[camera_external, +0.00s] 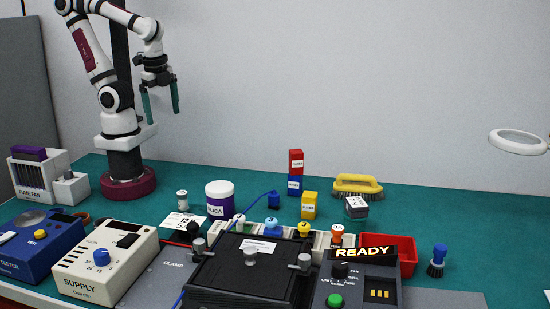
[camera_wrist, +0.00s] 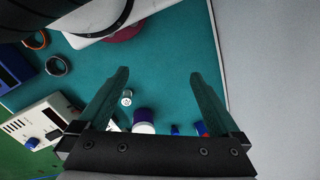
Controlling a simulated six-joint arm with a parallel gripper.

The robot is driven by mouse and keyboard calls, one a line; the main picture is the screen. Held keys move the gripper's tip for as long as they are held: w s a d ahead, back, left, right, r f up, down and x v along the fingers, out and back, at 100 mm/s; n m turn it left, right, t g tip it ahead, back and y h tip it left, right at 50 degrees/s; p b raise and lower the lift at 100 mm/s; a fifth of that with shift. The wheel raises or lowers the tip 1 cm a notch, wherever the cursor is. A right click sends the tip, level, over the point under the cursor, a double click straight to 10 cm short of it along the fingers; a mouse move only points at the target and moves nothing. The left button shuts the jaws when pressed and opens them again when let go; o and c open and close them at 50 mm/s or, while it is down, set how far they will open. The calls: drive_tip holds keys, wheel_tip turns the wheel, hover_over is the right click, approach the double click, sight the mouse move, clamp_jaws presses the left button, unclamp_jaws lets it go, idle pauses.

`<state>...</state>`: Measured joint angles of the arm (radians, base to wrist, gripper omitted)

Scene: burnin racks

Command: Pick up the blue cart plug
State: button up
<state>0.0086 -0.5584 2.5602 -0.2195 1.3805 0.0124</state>
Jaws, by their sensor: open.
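A small blue plug (camera_external: 273,200) on a blue cord sits on the green mat behind the black clamp fixture, left of the stacked red and blue blocks; it looks like the blue cart plug. In the wrist view a small blue piece (camera_wrist: 175,130) near the lower edge may be the same plug, partly hidden by my gripper's body. My gripper (camera_external: 161,113) is open and empty, high above the mat at the back left, well away from the plug. Its two green fingers are spread apart in the wrist view (camera_wrist: 159,73).
A purple and white jar (camera_external: 220,200) stands left of the plug; the red block (camera_external: 296,161) and yellow block (camera_external: 309,206) stand right. The black clamp fixture (camera_external: 225,272) and SUPPLY box (camera_external: 105,262) fill the front. A yellow brush (camera_external: 357,184) lies behind.

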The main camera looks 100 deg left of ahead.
idle(0.4)
drive_tip(key=c, duration=0.4)
drive_tip(key=w+r+n+t, duration=0.3)
drive_tip(key=w+t, duration=0.1)
drive_tip(key=w, duration=0.4)
drive_tip(key=shift+c, duration=0.2)
drive_tip(key=n+g+h, duration=0.2)
drive_tip(key=n+h, duration=0.9)
drive_tip(key=n, duration=0.6)
approach(275, 199)
drive_tip(key=s+d+r, duration=0.5)
drive_tip(key=s+d, duration=0.2)
drive_tip(key=s, duration=0.1)
drive_tip(key=w+a+f+n+t, duration=0.1)
drive_tip(key=w+f+n, duration=0.1)
drive_tip(key=f+n, duration=0.1)
drive_tip(key=w+a+f+n+t+h, duration=0.1)
drive_tip(key=w+a+f+n+t, duration=0.1)
drive_tip(key=f+n, duration=0.1)
drive_tip(key=w+a+f+n+t+h, duration=0.1)
drive_tip(key=w+f+n+t, duration=0.1)
drive_tip(key=f+n, duration=0.1)
drive_tip(key=shift+w+a+f+n, duration=0.25)
drive_tip(key=shift+a+f+n, duration=0.05)
drive_tip(key=shift+f+n, duration=0.1)
drive_tip(key=x, duration=0.7)
drive_tip(key=shift+w+d+r, duration=0.1)
drive_tip(key=shift+w+d, duration=0.1)
